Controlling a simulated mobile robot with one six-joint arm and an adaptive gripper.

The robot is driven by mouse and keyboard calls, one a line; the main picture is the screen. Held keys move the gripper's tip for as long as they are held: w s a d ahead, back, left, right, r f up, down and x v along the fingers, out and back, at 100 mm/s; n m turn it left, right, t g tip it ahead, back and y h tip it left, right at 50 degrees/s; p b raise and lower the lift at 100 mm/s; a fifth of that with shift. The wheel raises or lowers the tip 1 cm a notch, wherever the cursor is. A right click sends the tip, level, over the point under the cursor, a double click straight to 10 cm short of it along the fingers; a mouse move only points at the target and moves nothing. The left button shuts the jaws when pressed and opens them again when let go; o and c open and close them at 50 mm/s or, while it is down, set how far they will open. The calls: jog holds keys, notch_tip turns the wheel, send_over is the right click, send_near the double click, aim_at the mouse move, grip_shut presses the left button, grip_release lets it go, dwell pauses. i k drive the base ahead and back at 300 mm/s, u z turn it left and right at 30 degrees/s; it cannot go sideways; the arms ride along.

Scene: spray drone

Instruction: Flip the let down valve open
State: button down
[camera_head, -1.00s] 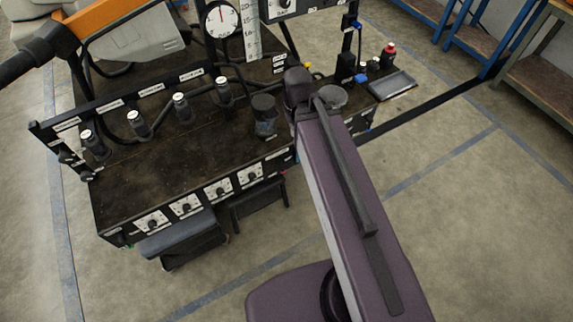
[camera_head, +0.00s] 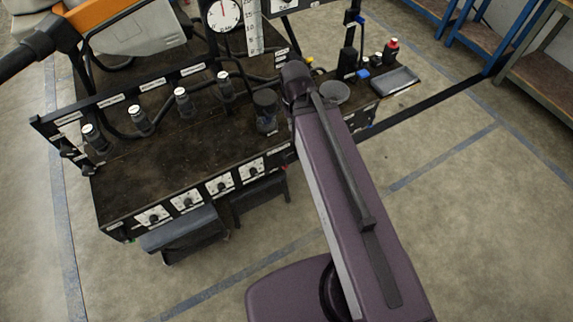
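The dark work bench (camera_head: 150,190) carries a row of upright black cylinders with pale tops, such as this one (camera_head: 182,102), along a rail. Small white labels mark the rail and panels, but I cannot read them, so I cannot tell which part is the let down valve. Knobs on white plates (camera_head: 219,185) line the front face. A blue part (camera_head: 362,74) and a yellow part (camera_head: 309,60) sit at the bench's right. My purple arm crosses the right half of the view and ends over the bench's right part. My gripper is not visible, and the arm hides part of the bench.
A round gauge (camera_head: 223,14) and a white scale (camera_head: 253,28) stand at the back. A dark cylinder (camera_head: 266,110) stands near the arm. A red bottle (camera_head: 391,48) and a grey tray (camera_head: 395,81) are at right. Floor right of the arm is clear.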

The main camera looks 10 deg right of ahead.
aim_at(284, 159)
jog(key=z, duration=0.65)
jog(key=k, duration=0.75)
jog(key=u, duration=0.55)
